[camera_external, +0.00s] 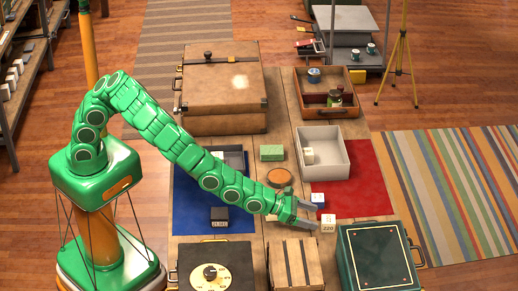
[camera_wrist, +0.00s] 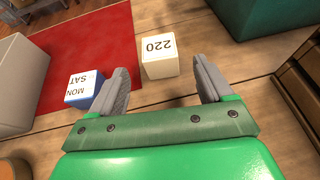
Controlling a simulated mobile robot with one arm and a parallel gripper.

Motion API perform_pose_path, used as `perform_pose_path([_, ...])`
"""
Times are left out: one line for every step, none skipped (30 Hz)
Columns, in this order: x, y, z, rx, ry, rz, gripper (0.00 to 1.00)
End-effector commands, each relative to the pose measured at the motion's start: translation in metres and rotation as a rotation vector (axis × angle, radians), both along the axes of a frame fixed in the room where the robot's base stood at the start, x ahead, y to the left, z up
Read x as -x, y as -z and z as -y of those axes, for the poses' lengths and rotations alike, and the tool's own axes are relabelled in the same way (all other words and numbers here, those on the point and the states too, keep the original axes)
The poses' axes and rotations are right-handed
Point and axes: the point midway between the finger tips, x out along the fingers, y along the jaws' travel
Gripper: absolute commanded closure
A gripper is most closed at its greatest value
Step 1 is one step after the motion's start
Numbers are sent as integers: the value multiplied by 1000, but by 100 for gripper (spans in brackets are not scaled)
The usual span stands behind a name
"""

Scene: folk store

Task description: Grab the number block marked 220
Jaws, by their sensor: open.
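The number block marked 220 (camera_external: 328,226) is a small cream cube on the wooden table, by the front edge of the red mat. My gripper (camera_external: 312,214) is open and empty, low over the table just left of the block. In the wrist view my gripper (camera_wrist: 160,80) shows both grey fingers spread apart, with nothing between them.
A dark green case (camera_external: 378,258) stands right of the block. A white bin (camera_external: 342,160) is behind, and a wooden box (camera_external: 295,265) is in front.

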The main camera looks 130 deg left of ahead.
Motion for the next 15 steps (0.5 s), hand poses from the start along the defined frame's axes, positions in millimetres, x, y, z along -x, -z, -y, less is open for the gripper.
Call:
perform_pose_path([-2, 2, -3, 3, -2, 1, 20])
perform_pose_path([-3, 3, -4, 5, -3, 1, 20])
perform_pose_path([-5, 5, -5, 5, -3, 1, 20])
perform_pose_path([-7, 5, -6, 5, -2, 1, 20])
perform_pose_path([-9, 6, -6, 6, -1, 2, 20])
perform_pose_path([-10, 6, -7, 5, -1, 3, 20])
perform_pose_path([-11, 6, -9, 6, -3, 3, 20])
perform_pose_path([-12, 7, -9, 4, -2, 2, 20])
perform_pose_path([-12, 7, -10, 4, -2, 2, 20])
perform_pose_path([-13, 7, -10, 4, -3, 2, 20])
perform_pose_path([-13, 7, -11, 3, -2, 1, 20])
perform_pose_path([-13, 7, -11, 3, -2, 1, 20])
perform_pose_path([-14, 7, -11, 3, -2, 1, 20])
perform_pose_path([-14, 7, -12, 3, -2, 1, 20])
perform_pose_path([-15, 8, -12, 4, -2, 0, 20])
